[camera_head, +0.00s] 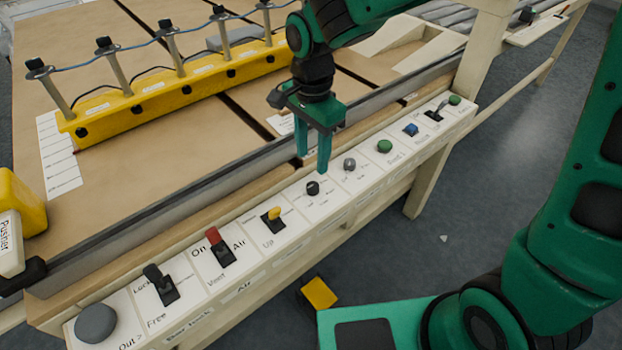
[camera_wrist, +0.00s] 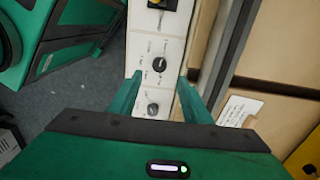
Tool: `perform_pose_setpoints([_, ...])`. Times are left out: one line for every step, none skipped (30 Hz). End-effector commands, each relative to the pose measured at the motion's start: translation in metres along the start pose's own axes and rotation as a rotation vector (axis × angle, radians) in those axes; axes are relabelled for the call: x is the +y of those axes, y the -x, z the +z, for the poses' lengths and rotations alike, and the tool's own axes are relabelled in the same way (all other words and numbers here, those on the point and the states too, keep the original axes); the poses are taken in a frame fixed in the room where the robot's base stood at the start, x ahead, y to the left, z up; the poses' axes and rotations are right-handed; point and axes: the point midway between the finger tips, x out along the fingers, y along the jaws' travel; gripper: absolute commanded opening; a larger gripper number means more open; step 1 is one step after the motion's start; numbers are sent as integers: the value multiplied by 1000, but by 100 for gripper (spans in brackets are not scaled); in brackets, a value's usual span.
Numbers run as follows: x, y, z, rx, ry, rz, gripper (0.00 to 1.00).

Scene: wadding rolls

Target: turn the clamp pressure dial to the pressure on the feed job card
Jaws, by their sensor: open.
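A black dial (camera_head: 313,188) with printed marks around it sits on the white control panel; it also shows in the wrist view (camera_wrist: 158,64). A grey dial (camera_head: 349,164) is beside it, also in the wrist view (camera_wrist: 152,109). I cannot tell from the small labels which is the clamp pressure dial. My green gripper (camera_head: 313,164) is open and empty, pointing down over the panel by these dials. In the wrist view its fingertips (camera_wrist: 160,80) lie either side of the panel strip, just short of the black dial. A white card (camera_wrist: 240,110) lies on the table; its text is unreadable.
The panel also carries a yellow switch (camera_head: 273,214), red lever (camera_head: 216,240), black lever (camera_head: 158,281), grey knob (camera_head: 96,323), green button (camera_head: 384,146) and blue button (camera_head: 411,130). A metal rail (camera_head: 215,190) runs behind it. A yellow clamp bar (camera_head: 170,92) stands farther back.

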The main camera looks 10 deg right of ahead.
Motion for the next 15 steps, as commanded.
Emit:
perform_pose_setpoints([1,-9,0,-1,0,5,44])
perform_pose_setpoints([1,-14,0,-1,0,5,44])
perform_pose_setpoints([2,-22,-1,0,-1,6,44])
perform_pose_setpoints([2,-27,-1,0,-1,5,44])
perform_pose_setpoints([2,-33,-1,0,-1,7,44])
perform_pose_setpoints([2,-40,-1,0,-1,5,44])
perform_pose_setpoints([2,-45,-1,0,-1,5,44])
perform_pose_setpoints([2,-50,-1,0,-1,5,44])
perform_pose_setpoints([2,-57,-1,-1,-1,6,44])
perform_pose_setpoints([2,-61,-1,0,-1,5,44])
perform_pose_setpoints([2,-66,-1,0,-1,4,44])
perform_pose_setpoints([2,-71,-2,0,-1,4,44])
perform_pose_setpoints([1,-74,-2,0,-1,3,44])
perform_pose_setpoints([2,-77,-2,1,-1,3,44])
perform_pose_setpoints([2,-81,-2,1,-1,3,44])
